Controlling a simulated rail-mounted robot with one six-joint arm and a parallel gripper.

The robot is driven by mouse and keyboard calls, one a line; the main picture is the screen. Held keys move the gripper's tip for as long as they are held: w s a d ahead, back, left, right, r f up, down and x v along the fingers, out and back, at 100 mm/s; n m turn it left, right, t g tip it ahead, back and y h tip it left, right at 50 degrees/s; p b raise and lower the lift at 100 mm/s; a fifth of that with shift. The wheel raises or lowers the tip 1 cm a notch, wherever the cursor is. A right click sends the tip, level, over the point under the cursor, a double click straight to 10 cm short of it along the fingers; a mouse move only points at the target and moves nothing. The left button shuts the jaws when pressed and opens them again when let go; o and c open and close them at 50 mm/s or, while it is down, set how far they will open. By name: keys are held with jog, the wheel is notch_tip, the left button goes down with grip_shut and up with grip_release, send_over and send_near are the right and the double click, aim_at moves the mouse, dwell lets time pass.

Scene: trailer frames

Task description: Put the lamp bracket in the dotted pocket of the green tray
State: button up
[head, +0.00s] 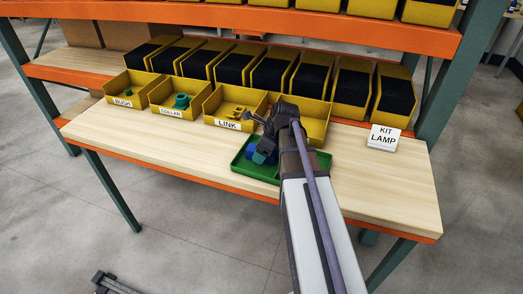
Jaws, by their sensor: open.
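The green tray (240,168) lies on the bench, partly covered by my arm. A blue piece (251,152) and a teal piece (260,158) show in its left part, under or beside my gripper. My gripper (264,147) is dark grey and open, low over the left part of the tray. I cannot tell whether it touches either piece. I cannot make out a lamp bracket for certain. The dotted pocket is not discernible; my arm hides much of the tray.
Yellow bins labelled BUSH (114,101), COLLAR (166,112) and LINK (223,123) stand left of my arm, with parts inside. Another yellow bin (317,120) is partly behind my arm. A KIT LAMP card (384,138) stands at right. The wooden bench (390,185) is clear at far right.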

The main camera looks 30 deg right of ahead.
jog(key=p+v, duration=1)
jog(key=v, duration=0.2)
jog(key=s+a+f+n+g+h, duration=0.1)
jog(key=s+a+n, duration=0.3)
jog(key=a+n, duration=0.6)
jog(key=s+a+f+n+g+h, duration=0.1)
jog(key=s+a+n, duration=0.3)
jog(key=a+n, duration=0.6)
jog(key=n+g+h+b, duration=0.1)
jog(key=n, duration=0.6)
jog(key=shift+s, duration=0.3)
